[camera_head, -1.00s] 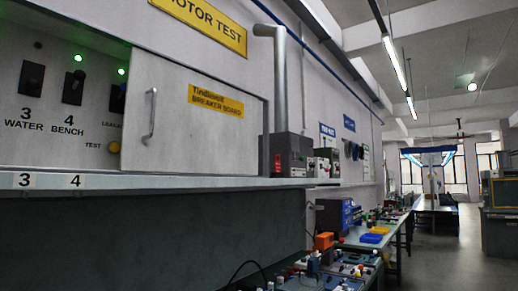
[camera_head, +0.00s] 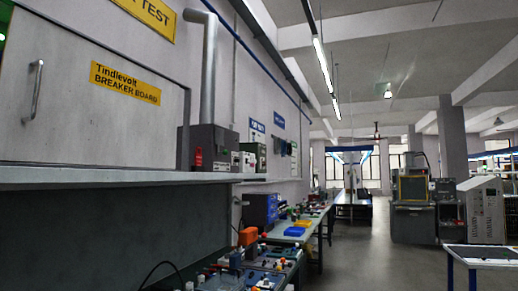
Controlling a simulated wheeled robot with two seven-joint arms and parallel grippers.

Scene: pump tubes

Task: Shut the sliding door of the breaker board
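The sliding door (camera_head: 75,125) of the breaker board is a grey panel at the left of the head view. It carries a yellow "Tindlevolt BREAKER BOARD" label (camera_head: 125,83) and a vertical metal handle (camera_head: 36,90) near its left edge. A sliver of the open board with a green light (camera_head: 3,38) shows at the left picture edge. The rest of the board's opening is out of view. Neither of my grippers is in view.
A grey shelf (camera_head: 110,177) runs below the door. A dark grey box (camera_head: 205,147) with a pipe (camera_head: 208,70) above it stands at its right end. Workbenches with small parts follow along the wall. The floor (camera_head: 370,250) in the middle is open. Machines (camera_head: 412,205) and a white cabinet (camera_head: 483,208) stand at the right.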

